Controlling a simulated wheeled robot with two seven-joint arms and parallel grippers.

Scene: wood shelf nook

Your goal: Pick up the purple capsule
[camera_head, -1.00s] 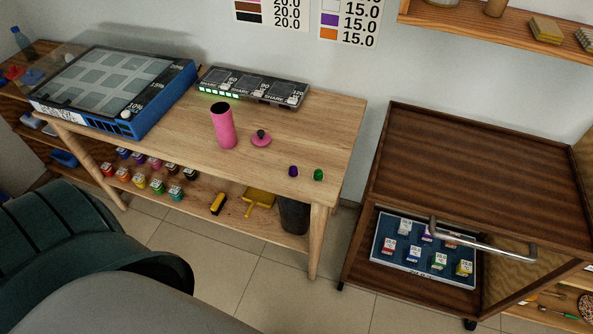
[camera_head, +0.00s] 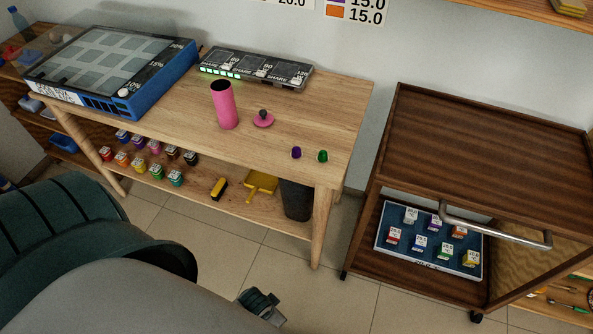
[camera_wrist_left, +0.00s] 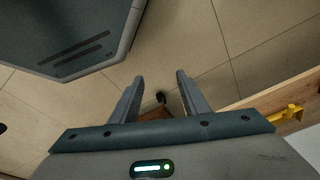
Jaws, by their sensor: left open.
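The small purple capsule (camera_head: 296,152) stands on the wooden table (camera_head: 335,110), near its front right corner, just left of a green capsule (camera_head: 323,156). My left gripper shows in the left wrist view (camera_wrist_left: 158,78) with two fingers spread apart and nothing between them. A dark gripper part, apparently the left one (camera_head: 262,303), shows at the bottom of the head view, low in front of the table and well apart from the capsule. The purple capsule is not seen in the wrist view. My right gripper is not in view.
A pink cylinder (camera_head: 224,105) and pink lid (camera_head: 263,119) stand left of the capsules. A black panel (camera_head: 255,70) and blue-framed board (camera_head: 150,105) lie behind and left. The lower shelf holds bottles, a yellow dustpan (camera_head: 261,184) and dark bin (camera_head: 297,200). A brown cabinet (camera_head: 480,130) stands right.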

